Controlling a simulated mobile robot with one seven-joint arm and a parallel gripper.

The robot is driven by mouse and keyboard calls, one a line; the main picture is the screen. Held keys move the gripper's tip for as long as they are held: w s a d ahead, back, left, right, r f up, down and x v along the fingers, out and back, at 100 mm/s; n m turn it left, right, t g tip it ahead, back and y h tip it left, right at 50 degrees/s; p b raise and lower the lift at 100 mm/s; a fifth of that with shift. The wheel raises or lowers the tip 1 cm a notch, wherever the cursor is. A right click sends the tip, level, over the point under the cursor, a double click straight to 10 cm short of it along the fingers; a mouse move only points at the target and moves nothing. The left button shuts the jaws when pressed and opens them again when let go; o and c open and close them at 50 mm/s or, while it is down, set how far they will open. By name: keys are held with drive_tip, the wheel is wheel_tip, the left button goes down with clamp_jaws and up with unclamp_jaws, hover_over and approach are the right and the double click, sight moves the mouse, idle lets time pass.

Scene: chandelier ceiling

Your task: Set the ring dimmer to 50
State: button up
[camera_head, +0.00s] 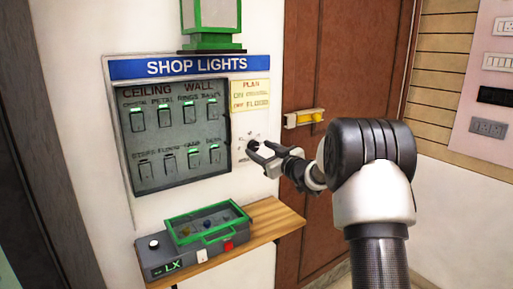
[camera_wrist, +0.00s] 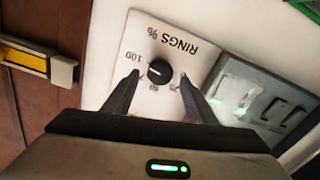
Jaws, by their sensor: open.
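The ring dimmer is a small round black knob (camera_wrist: 159,72) on a white plate (camera_wrist: 200,57) labelled "RINGS %", which appears upside down in the wrist view. A white mark shows on the knob's left side there. "100" stands up and left of the knob, and what looks like "50" is just below it. In the head view the dimmer knob (camera_head: 253,145) is right of the switch panel, partly hidden by my gripper. My gripper (camera_wrist: 160,77) is open, with one finger on each side of the knob. I cannot tell whether the fingers touch it.
A "SHOP LIGHTS" switch panel (camera_head: 188,67) with several lit switches is left of the dimmer. A wooden shelf (camera_head: 262,222) below holds a grey box (camera_head: 177,264) with a green-framed lid. A brown door (camera_head: 333,72) with a yellow latch (camera_head: 306,118) is to the right.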

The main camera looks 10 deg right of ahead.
sight(255, 146)
drive_tip(key=shift+x, duration=1.55)
drive_tip(key=shift+c, duration=0.3)
drive_tip(key=c, duration=1)
